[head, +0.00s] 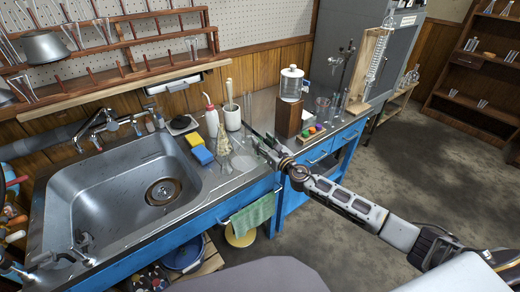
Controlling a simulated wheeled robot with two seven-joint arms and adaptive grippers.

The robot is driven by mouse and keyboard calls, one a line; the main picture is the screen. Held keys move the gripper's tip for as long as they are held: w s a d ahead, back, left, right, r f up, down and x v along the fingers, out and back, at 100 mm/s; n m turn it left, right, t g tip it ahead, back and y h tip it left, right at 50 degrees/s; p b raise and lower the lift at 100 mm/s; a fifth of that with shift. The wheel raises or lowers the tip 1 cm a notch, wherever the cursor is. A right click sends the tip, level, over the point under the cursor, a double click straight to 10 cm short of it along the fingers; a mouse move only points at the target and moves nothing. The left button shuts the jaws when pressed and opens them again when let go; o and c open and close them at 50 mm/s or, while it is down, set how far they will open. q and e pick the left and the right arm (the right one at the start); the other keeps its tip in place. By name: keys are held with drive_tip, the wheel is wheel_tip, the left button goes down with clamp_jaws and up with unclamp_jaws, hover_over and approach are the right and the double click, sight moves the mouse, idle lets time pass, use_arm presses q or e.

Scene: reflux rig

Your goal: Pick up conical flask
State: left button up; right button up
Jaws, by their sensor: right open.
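A clear conical flask (223,141) with a narrow neck stands upright on the counter, just right of the sink and beside the sponges. My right gripper (262,144) comes in from the right over the counter. It is open and empty, to the right of the flask and apart from it. My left gripper (78,248) is low at the left, over the sink's near left corner. It is small and dark there, and its jaw state is unclear.
A blue and a yellow sponge (203,155), a wash bottle (211,118) and a white mortar-like pot (232,118) crowd around the flask. A flat glass dish (243,163) lies in front. The steel sink (110,190) is at left; a wooden block (288,117) stands behind my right gripper.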

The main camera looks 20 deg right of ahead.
sight(260, 138)
drive_tip(key=shift+x, duration=1.05)
use_arm(q)
drive_tip(key=shift+w+r, duration=0.35)
drive_tip(key=shift+r, duration=0.05)
use_arm(e)
drive_tip(key=shift+w, duration=0.45)
use_arm(q)
drive_tip(key=shift+s+f, duration=0.1)
drive_tip(key=shift+s, duration=0.15)
use_arm(e)
drive_tip(key=shift+r, duration=0.1)
drive_tip(key=c, duration=1)
drive_tip(key=shift+r, duration=0.15)
drive_tip(key=shift+c, duration=0.2)
wheel_tip(260, 138, up, 8)
drive_tip(key=p, duration=0.4)
drive_tip(key=shift+f, duration=0.2)
use_arm(q)
drive_tip(key=s+a+f+p, duration=0.1)
drive_tip(key=s+a+f, duration=0.5)
drive_tip(key=f, duration=0.4)
drive_tip(key=shift+s+f+t, duration=0.2)
drive_tip(key=shift+s+t, duration=0.1)
drive_tip(key=shift+s, duration=0.3)
use_arm(e)
drive_tip(key=shift+r, duration=1.05)
